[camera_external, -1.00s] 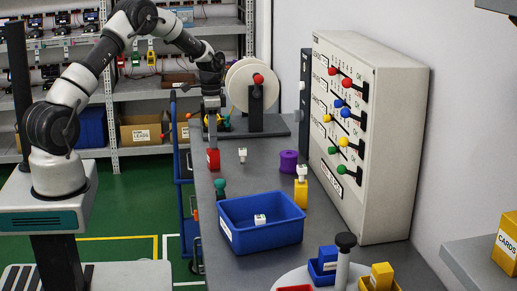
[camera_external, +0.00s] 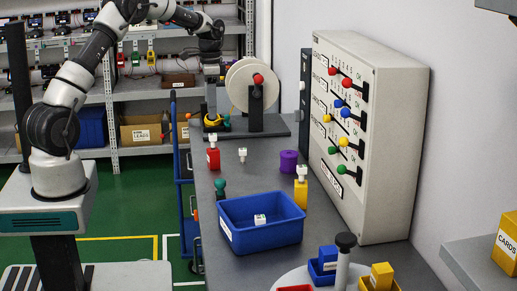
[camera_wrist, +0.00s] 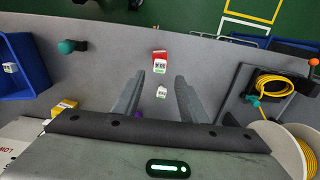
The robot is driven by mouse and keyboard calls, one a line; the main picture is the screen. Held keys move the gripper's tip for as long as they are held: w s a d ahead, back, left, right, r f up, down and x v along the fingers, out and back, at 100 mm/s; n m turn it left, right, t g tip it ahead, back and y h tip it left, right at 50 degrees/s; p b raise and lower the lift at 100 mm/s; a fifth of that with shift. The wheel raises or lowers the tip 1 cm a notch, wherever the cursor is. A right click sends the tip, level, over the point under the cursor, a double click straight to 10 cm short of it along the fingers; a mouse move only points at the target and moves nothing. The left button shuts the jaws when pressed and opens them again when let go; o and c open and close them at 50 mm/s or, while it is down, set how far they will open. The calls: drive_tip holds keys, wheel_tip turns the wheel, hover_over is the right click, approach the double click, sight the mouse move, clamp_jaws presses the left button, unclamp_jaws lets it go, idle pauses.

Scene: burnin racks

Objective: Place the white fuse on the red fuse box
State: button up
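A red fuse box (camera_external: 214,160) stands near the left edge of the grey bench, with a white fuse (camera_external: 213,139) upright on its top. In the wrist view the red box (camera_wrist: 160,54) shows from above with the white fuse (camera_wrist: 159,66) at its top. Another white fuse (camera_external: 242,155) stands on the bench to its right; it also shows in the wrist view (camera_wrist: 161,92).
A blue bin (camera_external: 262,238) holds a white fuse (camera_external: 260,219). A yellow box (camera_external: 301,195) carries a white fuse (camera_external: 301,172). A purple spool (camera_external: 288,161), a green knob (camera_external: 220,185), a cable reel (camera_external: 242,84) and a switch panel (camera_external: 392,150) are nearby.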

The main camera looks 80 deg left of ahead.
drive_tip(key=d+r+t+y, duration=0.1)
drive_tip(key=d+r, duration=0.7)
drive_tip(key=d, duration=0.3)
drive_tip(key=d+r+t, duration=0.1)
drive_tip(key=d+r, duration=0.6)
drive_tip(key=d, duration=0.3)
drive_tip(key=s+d+t, duration=0.1)
drive_tip(key=s+d, duration=0.7)
drive_tip(key=d, duration=0.2)
drive_tip(key=s+d+t+h, duration=0.1)
drive_tip(key=s+d+t, duration=0.1)
drive_tip(key=s+d, duration=0.6)
drive_tip(key=d, duration=0.3)
drive_tip(key=shift+s+d+f+t, duration=0.25)
drive_tip(key=shift+f+t, duration=0.05)
